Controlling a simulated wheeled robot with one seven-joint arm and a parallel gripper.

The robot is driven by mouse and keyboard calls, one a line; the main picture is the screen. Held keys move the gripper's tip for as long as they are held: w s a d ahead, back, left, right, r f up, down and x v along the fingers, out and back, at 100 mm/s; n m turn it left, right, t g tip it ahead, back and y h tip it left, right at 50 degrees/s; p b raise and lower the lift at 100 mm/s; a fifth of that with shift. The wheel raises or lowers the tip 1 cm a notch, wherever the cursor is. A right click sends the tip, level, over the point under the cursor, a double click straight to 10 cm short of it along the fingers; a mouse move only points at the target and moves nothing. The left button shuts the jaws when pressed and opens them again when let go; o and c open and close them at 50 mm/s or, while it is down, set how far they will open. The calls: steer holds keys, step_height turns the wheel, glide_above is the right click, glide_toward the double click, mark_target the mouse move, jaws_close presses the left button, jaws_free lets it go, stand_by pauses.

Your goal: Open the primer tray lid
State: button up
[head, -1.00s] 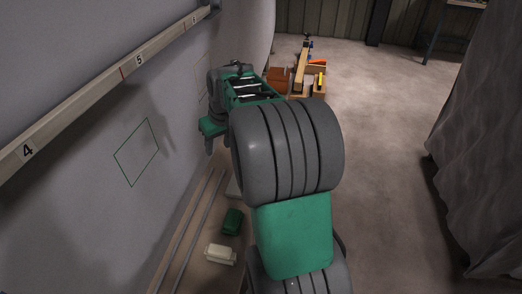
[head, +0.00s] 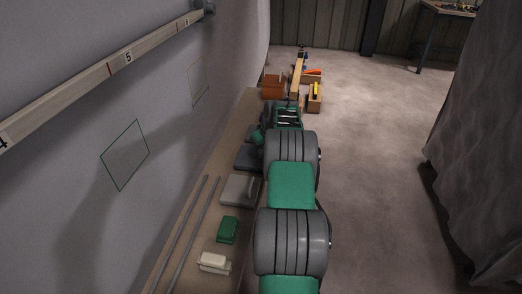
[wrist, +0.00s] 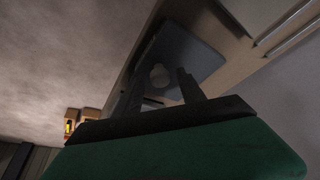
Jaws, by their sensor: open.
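A flat dark grey-blue tray (head: 247,158) lies on the bench beside the hull wall, partly hidden by my arm. It fills the middle of the wrist view (wrist: 190,58), with a paler round spot on its top that may be a knob or a recess. My gripper (wrist: 160,92) is open and empty; its two dark fingers overlap the tray in that view. I cannot tell whether they touch it. A light grey tray (head: 238,190) with a raised bar at its right side lies nearer on the bench. No label shows which is the primer tray.
A green block (head: 228,230) and a cream block (head: 213,262) lie nearer on the bench (head: 190,232), beside two thin rods. Orange and wooden boxes (head: 315,102) stand at the far end. The hull wall (head: 70,180) closes the left; open floor (head: 375,150) lies right.

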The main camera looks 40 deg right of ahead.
steer(key=shift+c, duration=0.4)
jaws_close()
steer(key=shift+r, duration=0.1)
stand_by(0.8)
